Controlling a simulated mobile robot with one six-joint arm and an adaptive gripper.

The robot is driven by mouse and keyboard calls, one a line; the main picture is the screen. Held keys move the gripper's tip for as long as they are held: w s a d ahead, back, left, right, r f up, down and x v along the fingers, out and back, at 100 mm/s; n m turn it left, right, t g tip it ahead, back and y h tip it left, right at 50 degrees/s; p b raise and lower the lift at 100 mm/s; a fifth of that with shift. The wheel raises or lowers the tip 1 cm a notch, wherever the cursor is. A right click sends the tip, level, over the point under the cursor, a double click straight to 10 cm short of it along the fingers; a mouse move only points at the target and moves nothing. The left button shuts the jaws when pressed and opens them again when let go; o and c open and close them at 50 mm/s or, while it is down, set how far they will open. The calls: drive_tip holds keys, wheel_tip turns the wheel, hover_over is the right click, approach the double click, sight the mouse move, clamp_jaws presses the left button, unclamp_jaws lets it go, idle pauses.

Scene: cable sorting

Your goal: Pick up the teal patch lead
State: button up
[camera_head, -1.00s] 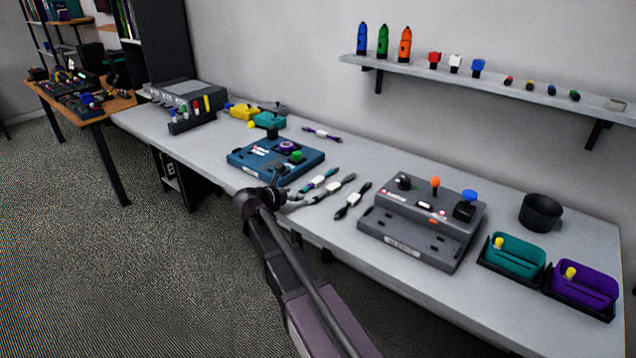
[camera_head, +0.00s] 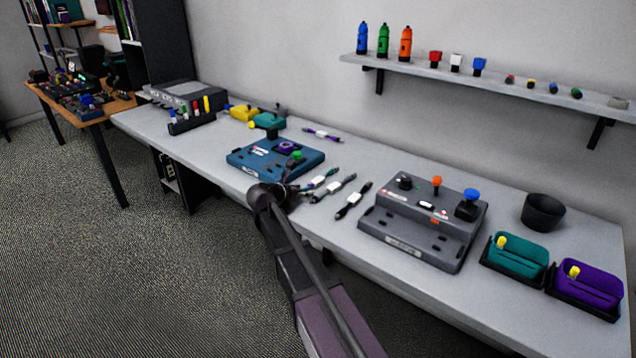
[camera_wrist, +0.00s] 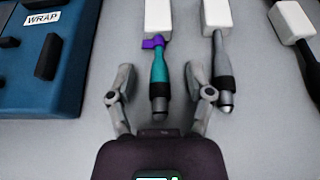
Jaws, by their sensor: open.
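The teal patch lead (camera_head: 321,180) lies on the grey bench to the right of the blue panel, the leftmost of three leads side by side. In the wrist view its teal end (camera_wrist: 159,72) points toward me, with a purple clip (camera_wrist: 152,43) and a white label block (camera_wrist: 158,17) farther up. My gripper (camera_wrist: 158,84) is open, one finger on each side of the teal end, with gaps between. In the head view my gripper (camera_head: 287,191) is at the bench's front edge, partly hidden by my arm. I cannot tell its height above the bench.
A grey lead (camera_wrist: 221,70) lies close by the right finger, and a black lead (camera_head: 353,201) is farther right. The blue panel (camera_wrist: 45,75) is on the left. A grey control box (camera_head: 420,225) stands right of the leads. A purple lead (camera_head: 322,134) lies behind.

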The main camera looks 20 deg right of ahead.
clamp_jaws()
drive_tip(key=shift+r, duration=0.15)
idle(0.4)
wheel_tip(320, 180, up, 4)
drive_tip(key=p, duration=0.4)
drive_tip(key=s, duration=0.5)
drive_tip(key=s+d, duration=0.1)
drive_tip(key=s, duration=0.4)
drive_tip(key=s+d+p, duration=0.1)
drive_tip(key=s, duration=0.5)
drive_tip(key=shift+r, duration=0.35)
drive_tip(key=shift+w+r, duration=0.1)
drive_tip(key=shift+r, duration=0.05)
wheel_tip(320, 180, up, 11)
drive_tip(key=p, duration=1.1)
